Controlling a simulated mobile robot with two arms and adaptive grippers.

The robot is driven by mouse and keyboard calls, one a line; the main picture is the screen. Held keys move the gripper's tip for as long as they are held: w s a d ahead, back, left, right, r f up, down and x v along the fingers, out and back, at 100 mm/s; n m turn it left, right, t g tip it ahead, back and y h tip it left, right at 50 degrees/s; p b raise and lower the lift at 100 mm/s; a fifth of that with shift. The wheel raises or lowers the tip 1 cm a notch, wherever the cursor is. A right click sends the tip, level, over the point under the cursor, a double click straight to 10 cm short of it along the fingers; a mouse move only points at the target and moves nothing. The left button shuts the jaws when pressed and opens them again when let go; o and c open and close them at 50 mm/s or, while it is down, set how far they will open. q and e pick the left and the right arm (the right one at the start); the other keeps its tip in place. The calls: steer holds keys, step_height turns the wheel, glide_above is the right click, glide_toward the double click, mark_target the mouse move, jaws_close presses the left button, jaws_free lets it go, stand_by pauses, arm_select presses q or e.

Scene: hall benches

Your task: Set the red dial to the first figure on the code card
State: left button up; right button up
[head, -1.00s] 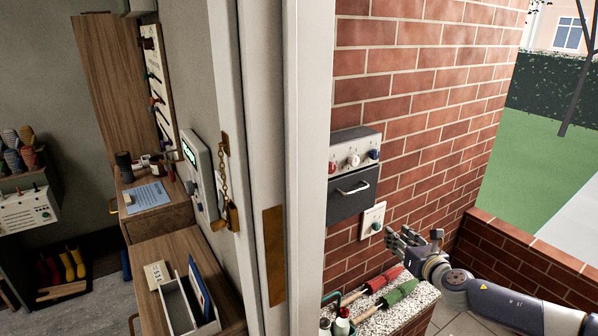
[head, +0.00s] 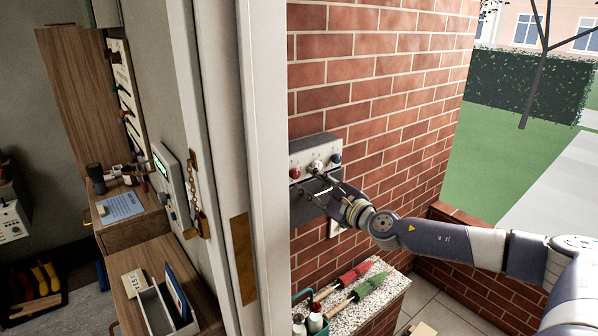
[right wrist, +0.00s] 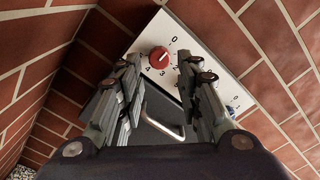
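The red dial (head: 295,173) sits at the left of the pale control panel (head: 302,153) on the brick wall. In the right wrist view the red dial (right wrist: 159,57) has figures around it, among them 0, 2, 3 and 4; its setting is too small to read surely. My right gripper (head: 318,186) is open and empty in front of the panel. In the right wrist view its fingers (right wrist: 158,66) stand apart, left and right of the red dial, apparently short of it. A small pale card (head: 133,283) lies on the left desk; I cannot tell whether it is the code card. My left gripper is out of view.
A white dial (head: 317,166) and a blue dial (head: 336,158) share the panel. A dark drawer front with a bar handle (right wrist: 165,128) is below. A door frame (head: 265,150) stands left. A stone ledge (head: 385,292) below holds red and green rolled items.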

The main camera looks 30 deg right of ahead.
mark_target(297, 175)
steer(key=shift+w+a+p, duration=0.15)
steer(key=shift+w+p, duration=0.15)
steer(key=shift+w, duration=1.1)
steer(key=shift+w+a+p, duration=0.1)
steer(key=shift+w+p, duration=0.2)
steer(key=shift+w, duration=1.05)
jaws_close()
